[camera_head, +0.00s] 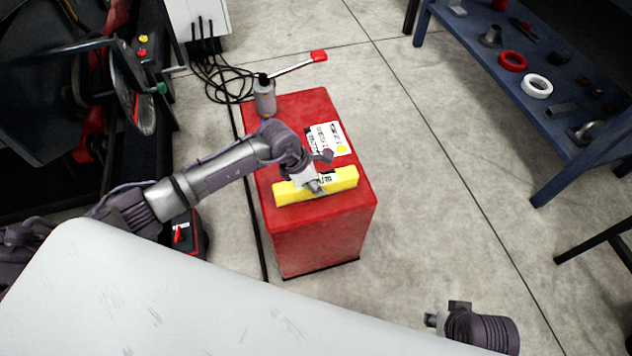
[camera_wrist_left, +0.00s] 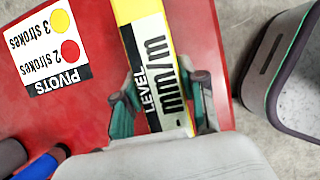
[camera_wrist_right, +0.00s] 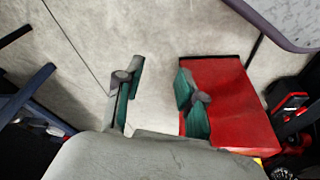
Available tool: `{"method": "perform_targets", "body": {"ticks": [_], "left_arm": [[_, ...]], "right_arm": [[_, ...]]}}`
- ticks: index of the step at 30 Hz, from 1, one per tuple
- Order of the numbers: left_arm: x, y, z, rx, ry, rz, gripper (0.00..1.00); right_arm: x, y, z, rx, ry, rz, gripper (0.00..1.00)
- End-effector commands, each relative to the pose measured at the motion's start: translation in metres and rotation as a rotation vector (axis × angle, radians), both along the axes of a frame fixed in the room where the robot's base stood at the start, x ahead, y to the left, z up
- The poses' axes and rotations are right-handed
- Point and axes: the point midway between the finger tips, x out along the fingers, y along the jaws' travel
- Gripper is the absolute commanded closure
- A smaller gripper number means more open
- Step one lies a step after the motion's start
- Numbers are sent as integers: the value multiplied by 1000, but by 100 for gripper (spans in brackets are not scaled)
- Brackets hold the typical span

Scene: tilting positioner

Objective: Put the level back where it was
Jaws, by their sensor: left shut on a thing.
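The yellow level (camera_head: 345,179) lies lengthwise across the front part of the red cabinet's top (camera_head: 350,205). My left gripper (camera_head: 316,184) is shut on the level near its middle, from above. In the left wrist view the level (camera_wrist_left: 130,12), with its "LEVEL mm/m" label, runs between the two fingers of the gripper (camera_wrist_left: 165,102). I cannot tell whether the level rests on the top or hangs just above it. My right gripper (camera_wrist_right: 160,95) is open and empty, away from the cabinet over the floor side.
A "PIVOTS" label card (camera_head: 330,138) lies on the cabinet top behind the level. A blue bench (camera_head: 560,95) with tapes and parts stands at the right. A pale surface (camera_head: 200,300) fills the front.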

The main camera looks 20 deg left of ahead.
Motion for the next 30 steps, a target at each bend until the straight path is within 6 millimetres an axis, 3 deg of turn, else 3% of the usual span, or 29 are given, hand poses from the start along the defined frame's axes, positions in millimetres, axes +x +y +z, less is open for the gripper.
{"method": "perform_targets", "body": {"ticks": [2,3,7,20,30], "left_arm": [[0,0,1,-1,-2,0,100],[-1,0,0,1,2,0,57],[-1,0,0,1,2,0,36],[-2,3,9,0,0,-1,34],[-16,25,72,1,-2,-1,34]], "right_arm": [[0,0,0,0,1,0,61],[0,0,0,0,1,0,61],[0,0,0,0,1,0,61],[1,0,1,1,-5,0,61],[-2,1,-56,-1,34,5,61]]}}
